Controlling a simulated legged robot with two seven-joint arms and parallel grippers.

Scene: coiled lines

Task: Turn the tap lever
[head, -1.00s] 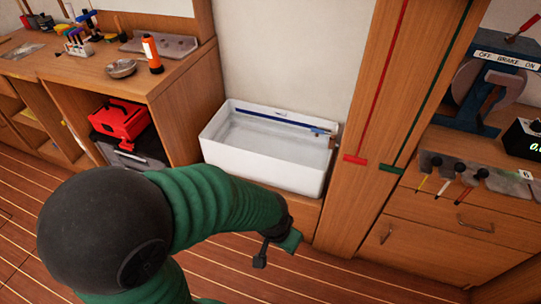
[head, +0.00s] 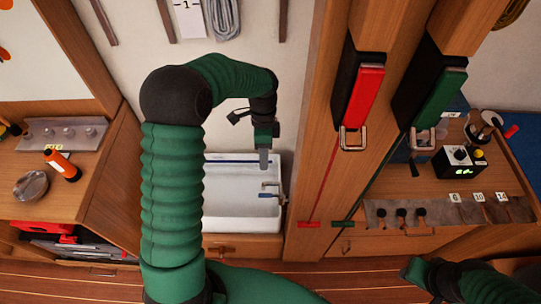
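The tap (head: 274,186) is a small metal fitting at the right side of the white sink (head: 232,224). Its lever (head: 267,195) shows as a short blue bar pointing left. My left gripper (head: 264,160) hangs fingers down above the back rim of the sink in the picture, up and slightly left of the tap, and does not appear to touch it. Its fingers show as one narrow grey shape, so their opening is unclear. My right gripper (head: 413,272) is at the bottom right, far from the tap, with its fingers hard to make out.
A left counter holds an orange flashlight (head: 63,166) and a metal bowl (head: 31,185). A control box (head: 459,161) stands on the right counter.

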